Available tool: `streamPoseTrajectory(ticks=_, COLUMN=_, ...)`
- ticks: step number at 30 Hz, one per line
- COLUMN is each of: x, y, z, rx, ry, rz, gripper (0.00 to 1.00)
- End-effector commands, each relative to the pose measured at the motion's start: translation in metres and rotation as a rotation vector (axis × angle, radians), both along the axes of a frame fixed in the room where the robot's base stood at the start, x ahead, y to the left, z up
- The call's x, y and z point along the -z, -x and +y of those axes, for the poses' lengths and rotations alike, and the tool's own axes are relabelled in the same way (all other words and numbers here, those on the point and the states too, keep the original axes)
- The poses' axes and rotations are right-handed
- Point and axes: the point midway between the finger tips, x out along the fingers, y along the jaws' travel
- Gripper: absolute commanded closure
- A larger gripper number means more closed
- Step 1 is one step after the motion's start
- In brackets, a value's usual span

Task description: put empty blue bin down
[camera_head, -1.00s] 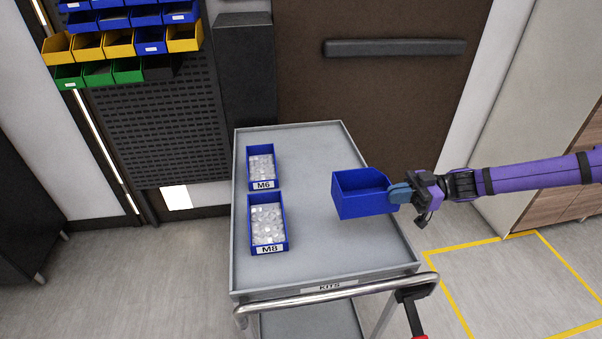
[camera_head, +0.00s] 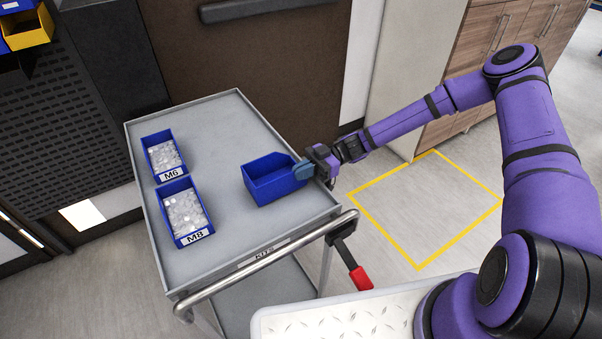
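The empty blue bin (camera_head: 270,182) is at the right side of the grey kits cart (camera_head: 222,240), upright and with nothing inside. My gripper (camera_head: 304,170) is at the bin's right end, with its blue-grey fingers at the bin's wall. It appears shut on that wall. I cannot tell whether the bin's underside touches the cart top or is slightly above it.
Two blue bins filled with small pale parts, M6 (camera_head: 163,155) and M8 (camera_head: 185,212), stand on the cart's left side. Bare cart top lies between them and the empty bin. A metal handle (camera_head: 270,260) runs along the front edge.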

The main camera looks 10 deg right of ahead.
Motion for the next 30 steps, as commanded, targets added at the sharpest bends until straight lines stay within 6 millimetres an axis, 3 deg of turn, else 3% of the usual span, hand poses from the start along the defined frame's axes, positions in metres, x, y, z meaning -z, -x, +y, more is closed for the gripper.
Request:
streamPoseTrajectory(ticks=3, x=0.011, y=0.000, z=0.000, rx=0.000, ry=0.000, rz=0.001, gripper=1.00)
streamPoseTrajectory(ticks=8, x=0.011, y=0.000, z=0.000, rx=0.001, ry=0.001, rz=0.001, gripper=1.00)
streamPoseTrajectory(ticks=12, x=0.011, y=0.000, z=0.000, rx=0.001, ry=0.001, rz=0.001, gripper=0.71)
streamPoseTrajectory(ticks=23, x=0.010, y=-0.002, z=-0.005, rx=0.002, ry=0.001, rz=0.000, gripper=0.71)
streamPoseTrajectory(ticks=30, x=0.010, y=-0.017, z=-0.039, rx=0.005, ry=0.001, rz=-0.002, gripper=0.71)
